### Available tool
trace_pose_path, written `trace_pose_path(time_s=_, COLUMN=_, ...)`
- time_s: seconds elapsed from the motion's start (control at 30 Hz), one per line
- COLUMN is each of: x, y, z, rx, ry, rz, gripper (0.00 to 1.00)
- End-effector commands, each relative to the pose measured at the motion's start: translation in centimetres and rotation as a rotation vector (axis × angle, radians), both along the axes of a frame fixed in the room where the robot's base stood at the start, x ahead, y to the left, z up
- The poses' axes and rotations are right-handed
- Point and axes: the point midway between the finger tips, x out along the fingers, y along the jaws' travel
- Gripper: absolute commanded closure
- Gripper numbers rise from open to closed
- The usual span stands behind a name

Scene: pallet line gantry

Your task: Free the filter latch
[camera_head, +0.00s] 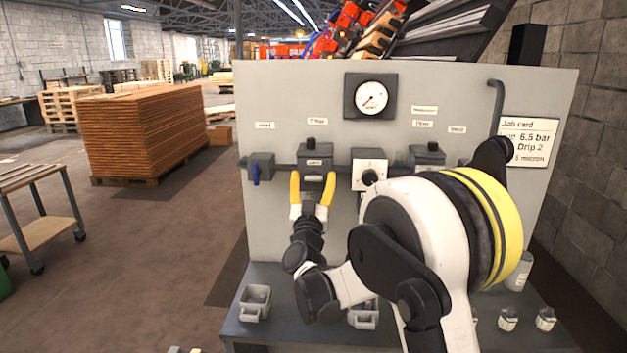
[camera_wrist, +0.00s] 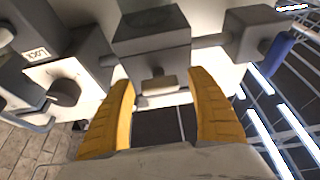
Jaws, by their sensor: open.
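The filter unit is a dark grey block (camera_head: 314,161) on the pipe line of the grey panel, under a small label that is hard to read. In the wrist view the same block (camera_wrist: 150,38) hangs ahead of my gripper, with a small beige tab (camera_wrist: 160,83), which may be the latch, on its underside. My gripper (camera_head: 312,187) is open, its yellow fingers on either side of the block's lower part. In the wrist view my gripper (camera_wrist: 162,85) has the tab between its fingertips, with gaps on both sides. I cannot tell whether the fingers touch the block.
A blue-handled valve (camera_head: 255,172) is left of the filter unit. A white box with a black knob (camera_head: 370,170) is close on its right. A gauge (camera_head: 370,97) sits above. A grey bin (camera_head: 255,303) stands on the bench. My arm hides the panel's lower right.

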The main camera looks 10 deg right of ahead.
Motion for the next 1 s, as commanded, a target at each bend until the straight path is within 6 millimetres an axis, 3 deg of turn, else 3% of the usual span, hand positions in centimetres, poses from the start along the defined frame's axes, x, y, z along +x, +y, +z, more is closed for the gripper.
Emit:
trace_pose_path(time_s=0.1, x=-0.01, y=0.0, z=0.01, rx=0.0, ry=0.0, rz=0.0, gripper=0.35)
trace_pose_path(time_s=0.27, x=-0.02, y=0.01, z=0.0, rx=0.0, ry=0.0, rz=0.0, gripper=0.84)
trace_pose_path(time_s=0.3, x=-0.02, y=0.01, z=0.0, rx=0.0, ry=0.0, rz=0.0, gripper=0.87)
trace_pose_path(time_s=0.67, x=-0.01, y=0.04, z=0.05, rx=0.021, ry=-0.008, rz=0.0, gripper=0.87)
trace_pose_path(time_s=1.0, x=0.03, y=0.08, z=0.09, rx=0.207, ry=-0.068, rz=0.0, gripper=0.87)
